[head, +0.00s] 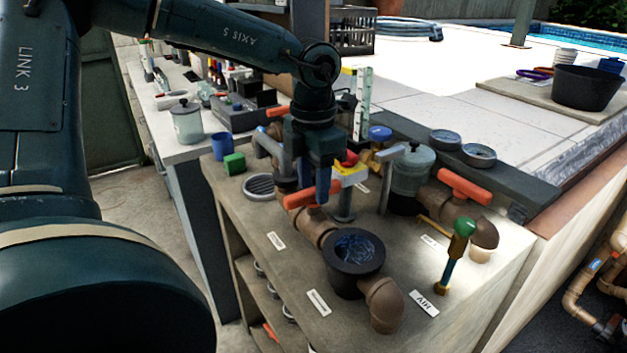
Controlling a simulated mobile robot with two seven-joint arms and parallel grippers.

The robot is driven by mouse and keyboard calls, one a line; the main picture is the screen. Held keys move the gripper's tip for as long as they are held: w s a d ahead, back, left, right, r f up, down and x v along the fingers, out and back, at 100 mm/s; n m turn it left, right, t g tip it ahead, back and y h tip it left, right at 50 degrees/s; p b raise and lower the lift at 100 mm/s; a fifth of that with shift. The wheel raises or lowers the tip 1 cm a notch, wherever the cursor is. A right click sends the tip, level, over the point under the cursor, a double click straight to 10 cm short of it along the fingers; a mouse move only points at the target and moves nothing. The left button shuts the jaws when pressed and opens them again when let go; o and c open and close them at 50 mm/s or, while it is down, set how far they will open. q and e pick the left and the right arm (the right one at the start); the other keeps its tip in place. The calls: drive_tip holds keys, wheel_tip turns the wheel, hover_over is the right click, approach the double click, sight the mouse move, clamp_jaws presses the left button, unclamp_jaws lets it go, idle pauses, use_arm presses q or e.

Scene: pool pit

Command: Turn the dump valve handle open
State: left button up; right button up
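My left gripper (322,186) points down over the bench top, its fingertips right at an orange valve handle (300,197) on a brown pipe. Whether the fingers touch or straddle this handle cannot be told, nor how far apart they are. A second orange handle (465,185) sits on the brown pipe at the right. Another orange handle (277,111) shows behind my gripper. The small labels by the valves are too small to read, so which handle is the dump valve is unclear. My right gripper is out of view.
The bench (275,265) carries a black round pot (354,262), a green-topped air valve (464,228) by the AIR label (421,303), a grey canister (411,172) and a green cube (234,163). A black bowl (585,88) stands on the deck. The bench's front left is mostly clear.

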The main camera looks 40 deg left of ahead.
use_arm(q)
drive_tip(key=shift+f, duration=0.15)
drive_tip(key=shift+c, duration=0.2)
clamp_jaws()
idle(0.3)
